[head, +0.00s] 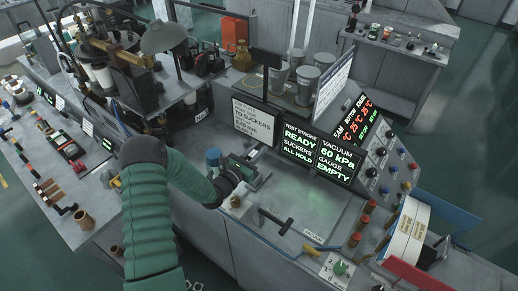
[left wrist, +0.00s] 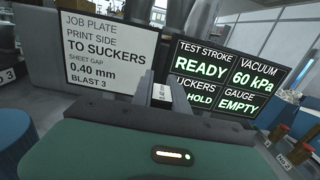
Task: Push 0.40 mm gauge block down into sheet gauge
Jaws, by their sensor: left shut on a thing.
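My left arm, in a green sleeve, reaches in from the left in the head view. My left gripper (head: 256,164) is over the bench, in front of the small screens. In the left wrist view my left gripper (left wrist: 164,96) is shut on a small pale block with dark print, the gauge block (left wrist: 161,92). The block stands upright between the fingers; its lower part is hidden by the gripper body. I cannot make out the sheet gauge; the gripper hides the area below the block. A screen (head: 321,158) reads "GAUGE EMPTY". My right gripper is not in view.
A job plate sign (head: 253,120) reads "sheet gap 0.40 mm". Red-topped posts (head: 362,221) and a white drum (head: 408,230) are at the right. Several grey cups (head: 307,82) stand behind.

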